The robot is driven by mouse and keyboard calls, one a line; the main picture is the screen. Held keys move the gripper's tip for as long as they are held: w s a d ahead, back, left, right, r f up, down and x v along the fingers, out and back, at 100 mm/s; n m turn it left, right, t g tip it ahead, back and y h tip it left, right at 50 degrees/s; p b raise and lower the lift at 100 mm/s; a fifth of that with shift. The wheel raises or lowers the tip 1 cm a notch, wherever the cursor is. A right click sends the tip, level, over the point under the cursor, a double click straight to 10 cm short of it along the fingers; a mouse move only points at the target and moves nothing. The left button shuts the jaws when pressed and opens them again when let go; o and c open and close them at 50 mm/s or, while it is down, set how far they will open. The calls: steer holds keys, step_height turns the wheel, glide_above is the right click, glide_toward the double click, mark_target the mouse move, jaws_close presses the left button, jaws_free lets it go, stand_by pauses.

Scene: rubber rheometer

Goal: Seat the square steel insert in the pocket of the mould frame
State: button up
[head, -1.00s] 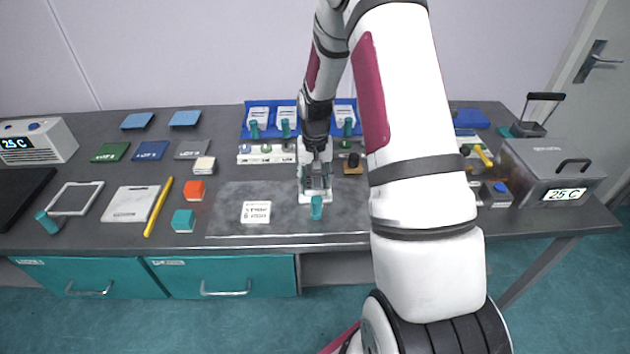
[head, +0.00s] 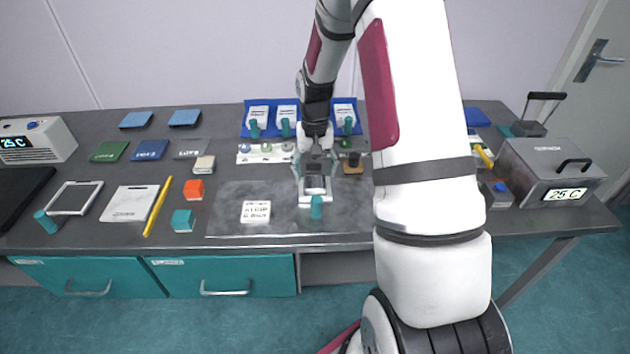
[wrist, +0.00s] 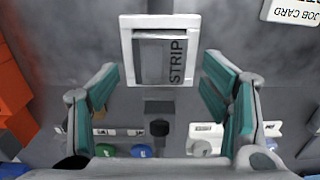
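The white square mould frame (head: 315,198) lies on the dark mat, front centre. It also shows in the wrist view (wrist: 128,64). The fingers are apart from the frame's sides in that view.
A rail with knobs (head: 265,153) and a blue tray (head: 265,118) are behind. A black knob on a tan base (head: 353,163) is close right.

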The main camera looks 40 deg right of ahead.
mark_target(315, 182)
steer(key=s+a+r+n+t, duration=0.1)
steer(key=a+r, duration=0.2)
steer(key=r, duration=0.5)
steer(key=s+a+r, duration=0.2)
steer(key=a+r, duration=0.1)
steer(key=r, duration=0.6)
steer(key=s+a+r+n+t, duration=0.1)
steer(key=s+a+r+n, duration=0.1)
steer(key=s, duration=0.5)
steer(key=s+a+r+n+t, duration=0.1)
steer(key=s+a+r+n, duration=0.1)
steer(key=s+a+r, duration=0.2)
steer(key=s+a+r+n+t, duration=0.1)
steer(key=s+a+r+t, duration=0.1)
steer(key=s+a+r, duration=0.2)
steer(key=s+a, duration=0.3)
steer(key=s, duration=0.3)
steer(key=shift+a+n, duration=0.35)
steer(key=shift+n, duration=0.05)
